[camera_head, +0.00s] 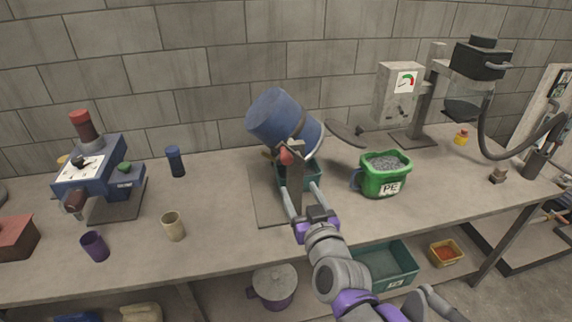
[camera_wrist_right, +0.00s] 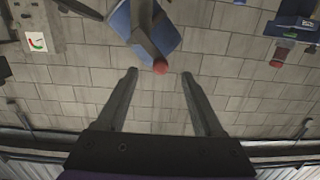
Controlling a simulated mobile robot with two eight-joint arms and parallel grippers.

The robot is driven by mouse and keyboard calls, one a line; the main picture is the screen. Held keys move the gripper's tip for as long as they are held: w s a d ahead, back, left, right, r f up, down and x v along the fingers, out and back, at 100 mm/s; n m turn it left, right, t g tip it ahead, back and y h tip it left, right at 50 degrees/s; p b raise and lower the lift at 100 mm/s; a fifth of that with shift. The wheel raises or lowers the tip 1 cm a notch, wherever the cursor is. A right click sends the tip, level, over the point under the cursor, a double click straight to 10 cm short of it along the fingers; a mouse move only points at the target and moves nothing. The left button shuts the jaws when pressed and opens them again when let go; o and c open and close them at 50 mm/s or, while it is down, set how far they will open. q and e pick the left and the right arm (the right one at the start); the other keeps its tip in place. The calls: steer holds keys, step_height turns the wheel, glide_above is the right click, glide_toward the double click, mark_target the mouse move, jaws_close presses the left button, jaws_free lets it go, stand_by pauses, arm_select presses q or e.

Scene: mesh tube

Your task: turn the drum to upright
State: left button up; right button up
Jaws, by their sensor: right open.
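A red knob (camera_head: 286,156) is at the front of the stand. My right gripper (camera_head: 299,188) is open, in front of the stand and knob, with nothing between its fingers. In the right wrist view the drum (camera_wrist_right: 170,38) appears at the top, and the knob (camera_wrist_right: 161,67) lies between the open fingertips (camera_wrist_right: 160,73), seemingly ahead of them. My left gripper is not in view.
A green bucket (camera_head: 375,181) labelled PE, full of grey granules, stands right of the drum. A blue machine (camera_head: 95,170) and several cups are at left. The bench front between beige cup and stand is clear.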

mark_target(288, 162)
steer(key=shift+t, duration=0.5)
steer(key=x, duration=0.8)
steer(key=r+p+x, duration=0.1)
steer(key=x, duration=0.3)
steer(key=shift+a+r, duration=0.1)
steer(key=shift+a, duration=0.15)
jaws_close()
stand_by(0.6)
